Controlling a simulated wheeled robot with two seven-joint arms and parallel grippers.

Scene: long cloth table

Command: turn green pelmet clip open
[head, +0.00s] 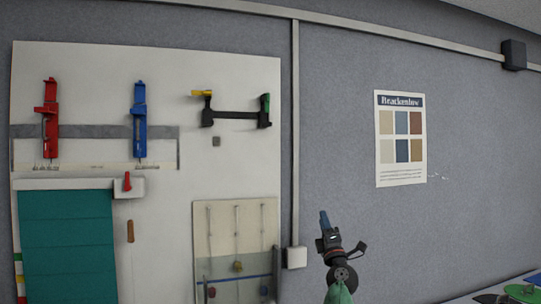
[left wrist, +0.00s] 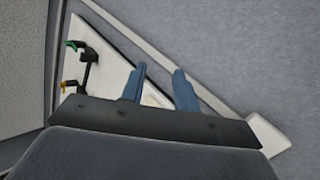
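The green pelmet clip (head: 266,103) stands upright at the right end of a black bracket (head: 237,118) high on the white board. A yellow clip (head: 201,93) at the bracket's left end points sideways to the left. In the left wrist view the green clip (left wrist: 73,45) and the yellow clip (left wrist: 70,86) show at the upper left. My left gripper (head: 324,219) is in front of the wall, right of and below the bracket, apart from it. Its two blue fingers (left wrist: 162,72) are spread with nothing between them. My right gripper is in neither view.
The board also carries a red fixture (head: 50,118), a blue fixture (head: 139,118), a teal blind (head: 68,245) and a corded panel (head: 237,215). A conduit with a wall box (head: 296,257) runs beside the board. A poster (head: 401,138) hangs right.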

